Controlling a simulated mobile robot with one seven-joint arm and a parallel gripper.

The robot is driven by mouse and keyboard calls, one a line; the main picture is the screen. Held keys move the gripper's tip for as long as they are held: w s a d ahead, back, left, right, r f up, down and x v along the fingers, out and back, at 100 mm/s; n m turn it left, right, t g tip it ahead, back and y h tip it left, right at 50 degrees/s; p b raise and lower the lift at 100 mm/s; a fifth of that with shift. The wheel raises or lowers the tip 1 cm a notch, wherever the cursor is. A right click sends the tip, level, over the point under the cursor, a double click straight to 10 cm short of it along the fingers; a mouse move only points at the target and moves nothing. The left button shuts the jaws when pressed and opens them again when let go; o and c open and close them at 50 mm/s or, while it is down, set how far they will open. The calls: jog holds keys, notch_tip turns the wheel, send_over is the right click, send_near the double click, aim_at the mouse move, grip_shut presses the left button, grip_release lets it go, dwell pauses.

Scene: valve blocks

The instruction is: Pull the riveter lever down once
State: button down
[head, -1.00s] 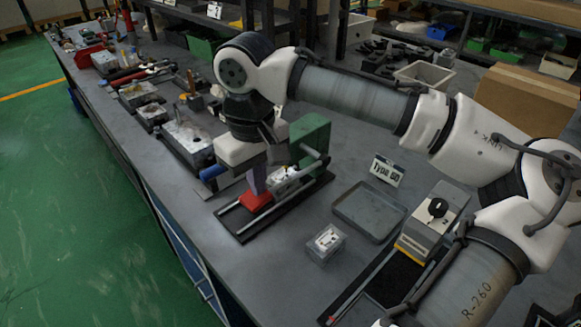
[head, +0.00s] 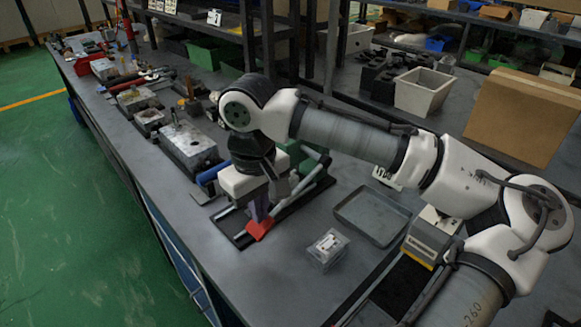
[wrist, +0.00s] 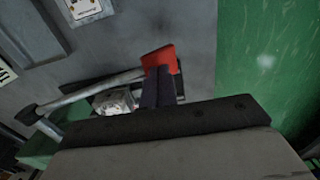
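The riveter stands on the bench in the head view, with a dark base and rails (head: 240,236) and a green body (head: 301,156) partly hidden by my gripper. Its lever is a grey bar (head: 308,182) slanting to a red end (head: 259,230) low at the front of the base. In the wrist view the bar (wrist: 75,98) runs to the red end (wrist: 160,60). My gripper (wrist: 158,88) has its dark fingers close together at the red end, seemingly touching it; I see no part of it between them. My gripper also shows in the head view (head: 258,210).
A clear box with a pale part (head: 328,248) and an empty grey tray (head: 373,216) lie to the right. Metal blocks (head: 190,147) and tools line the bench to the left. A cardboard box (head: 522,115) stands behind my arm.

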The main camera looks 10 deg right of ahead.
jog(key=shift+f+b, duration=0.3)
jog(key=shift+f, duration=0.55)
notch_tip(320, 180, up, 18)
jog(key=p, duration=1.7)
jog(key=shift+f, duration=0.15)
